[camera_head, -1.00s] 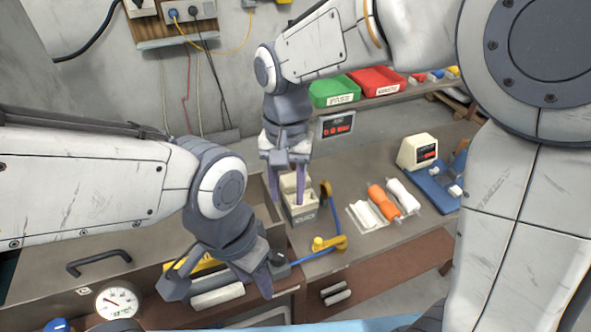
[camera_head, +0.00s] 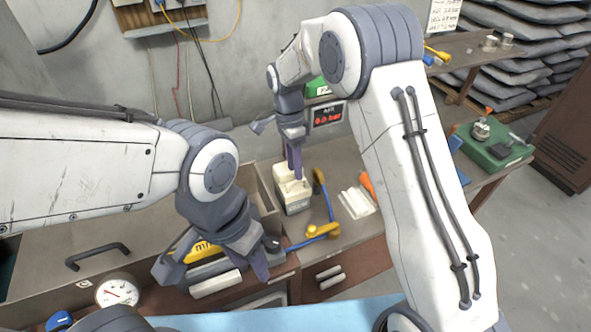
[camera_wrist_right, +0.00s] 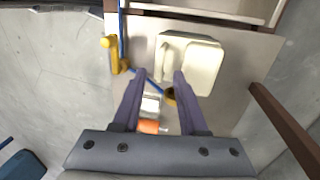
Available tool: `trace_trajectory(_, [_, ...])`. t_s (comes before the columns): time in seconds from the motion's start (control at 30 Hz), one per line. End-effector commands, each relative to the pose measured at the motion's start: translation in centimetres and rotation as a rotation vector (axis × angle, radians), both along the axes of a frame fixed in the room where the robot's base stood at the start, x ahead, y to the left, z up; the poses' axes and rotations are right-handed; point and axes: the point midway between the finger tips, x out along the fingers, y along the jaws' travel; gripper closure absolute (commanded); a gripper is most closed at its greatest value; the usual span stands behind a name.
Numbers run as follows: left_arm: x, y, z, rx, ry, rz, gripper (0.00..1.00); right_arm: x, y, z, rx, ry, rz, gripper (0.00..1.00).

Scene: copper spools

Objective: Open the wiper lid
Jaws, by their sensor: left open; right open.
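The wiper is a small cream box (camera_head: 293,203) with a label on its front, standing on the bench in the head view. Its pale lid (camera_head: 284,172) is at the top; I cannot tell clearly whether it is raised. My right gripper (camera_head: 295,172) is open and points down over the box, its purple fingers partly hiding the top. In the right wrist view the box (camera_wrist_right: 203,68) lies just beyond the open fingertips (camera_wrist_right: 158,76), with nothing between them. My left gripper (camera_head: 213,270) is open and empty at the front left, above the bench's front edge.
An open bench compartment (camera_head: 262,196) is left of the box. A gauge (camera_head: 117,293) sits at front left.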

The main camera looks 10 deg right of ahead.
Motion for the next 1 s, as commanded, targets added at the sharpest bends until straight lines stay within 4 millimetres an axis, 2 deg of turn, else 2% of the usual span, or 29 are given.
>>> trace_trajectory(0.2, [0.0,0.0,0.7,0.0,0.0,0.001,0.5,-0.4,-0.1,-2.2,0.0,0.0,0.001,0.58])
trace_trajectory(0.53, [0.0,0.0,0.7,0.0,0.0,0.0,0.5,-0.5,-0.1,-2.6,0.001,-0.002,0.001,0.58])
trace_trajectory(0.63, [0.0,0.0,0.7,0.0,0.0,0.0,0.5,-0.5,-0.1,-2.6,0.001,-0.002,0.001,0.96])
trace_trajectory(0.67, [0.0,0.0,0.7,0.0,0.0,0.0,0.5,-0.5,-0.1,-2.6,0.001,-0.002,0.001,1.0])
trace_trajectory(1.0, [0.0,0.0,0.7,0.0,0.0,0.0,0.5,-0.5,-0.2,-2.5,0.0,-0.001,0.001,1.0])
